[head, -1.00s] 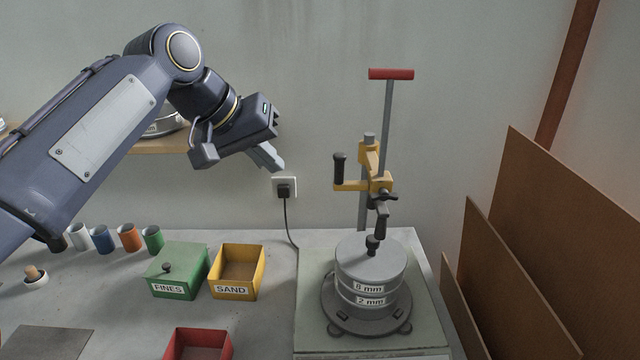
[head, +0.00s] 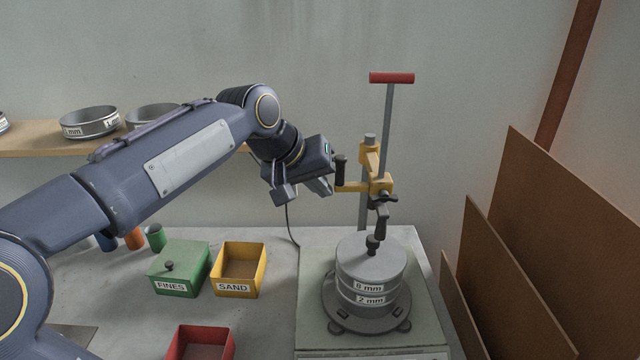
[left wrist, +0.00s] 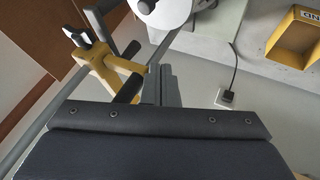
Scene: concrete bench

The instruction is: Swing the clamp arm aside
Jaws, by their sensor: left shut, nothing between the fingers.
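In the left wrist view, the closed fingers (left wrist: 160,84) point toward the yellow clamp arm (left wrist: 100,62). My right gripper is not in view.
A green FINES box (head: 180,270), a yellow SAND box (head: 238,270) and a red box (head: 202,343) stand on the bench left of the shaker. Brown boards (head: 560,240) lean at the right. A wall socket with a cable (left wrist: 226,97) is behind.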

